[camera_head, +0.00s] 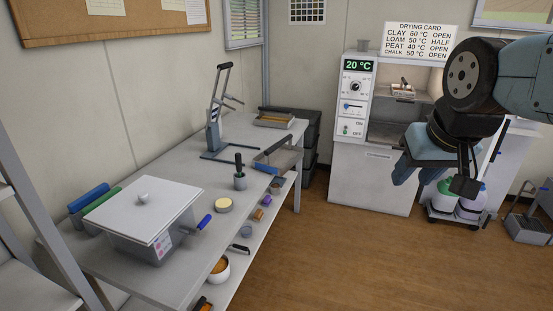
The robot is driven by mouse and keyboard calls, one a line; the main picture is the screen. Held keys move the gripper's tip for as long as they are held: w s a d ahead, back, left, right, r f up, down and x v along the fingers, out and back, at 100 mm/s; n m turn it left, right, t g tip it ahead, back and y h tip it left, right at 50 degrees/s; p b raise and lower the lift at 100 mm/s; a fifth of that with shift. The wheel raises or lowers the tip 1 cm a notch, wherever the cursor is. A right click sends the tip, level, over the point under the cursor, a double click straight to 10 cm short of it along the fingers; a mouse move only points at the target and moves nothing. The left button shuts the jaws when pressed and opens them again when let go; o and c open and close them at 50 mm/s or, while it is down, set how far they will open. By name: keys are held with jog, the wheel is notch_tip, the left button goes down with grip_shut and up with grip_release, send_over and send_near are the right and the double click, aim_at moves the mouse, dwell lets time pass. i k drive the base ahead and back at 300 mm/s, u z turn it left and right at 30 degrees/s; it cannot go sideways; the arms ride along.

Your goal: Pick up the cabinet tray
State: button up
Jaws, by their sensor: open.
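A drying cabinet (371,150) stands against the back wall, its front open. A small pale tray-like item (402,91) with a dark part on top sits on its upper shelf; this looks like the cabinet tray, but it is too small to be sure. The lower compartment looks empty. My gripper (436,181) hangs at the right, in front of the cabinet's right side and nearer to me. It is open and empty, apart from the tray. My arm hides part of the cabinet's right side.
A long grey table (170,160) runs along the left, bearing a lidded box (140,222), a lever press (213,130) and a grey metal tray (283,157). The wooden floor (340,255) in the middle is clear.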

aim_at(279, 158)
jog(key=u, duration=0.05)
jog(key=i, duration=1)
jog(key=z, duration=0.1)
